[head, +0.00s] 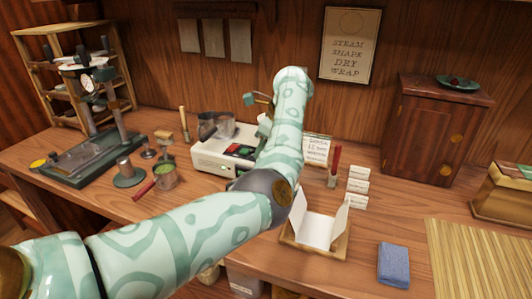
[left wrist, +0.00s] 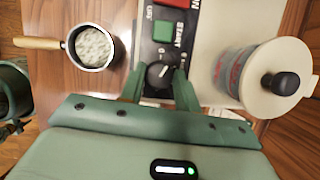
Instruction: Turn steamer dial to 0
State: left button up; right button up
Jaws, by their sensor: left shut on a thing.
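The steamer (head: 212,157) is a pale box on the table with a dark panel holding red and green buttons. Its dial (left wrist: 158,72) shows in the left wrist view as a small dark knob with a light pointer mark, below the green START button (left wrist: 164,31). My left gripper (left wrist: 160,86) is shut on the dial, one green finger on each side. In the head view my left arm reaches across to the steamer and hides the dial and the fingertips. I cannot read the numbers around the dial. My right gripper is not in view.
An open wrapper box (head: 317,230), a blue cloth (head: 393,264) and a bamboo mat (head: 470,260) lie on the right. A press (head: 92,155) stands on the left.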

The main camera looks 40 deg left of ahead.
pick_arm(q)
jog(key=n+b, duration=0.1)
jog(key=n, duration=0.1)
jog(key=n+g+b, duration=0.1)
jog(key=b, duration=0.1)
jog(key=shift+w+f+n+g+h, duration=0.2)
jog(key=shift+n+g+h, duration=0.1)
jog(key=shift+n+h, duration=0.1)
jog(key=shift+r+n+b, duration=0.1)
jog(key=shift+n+b, duration=0.35)
jog(key=shift+n, duration=0.35)
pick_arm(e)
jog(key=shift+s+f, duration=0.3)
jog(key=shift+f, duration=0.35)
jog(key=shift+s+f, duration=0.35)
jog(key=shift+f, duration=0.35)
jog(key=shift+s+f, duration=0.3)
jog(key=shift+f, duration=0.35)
pick_arm(q)
jog(key=o, duration=0.7)
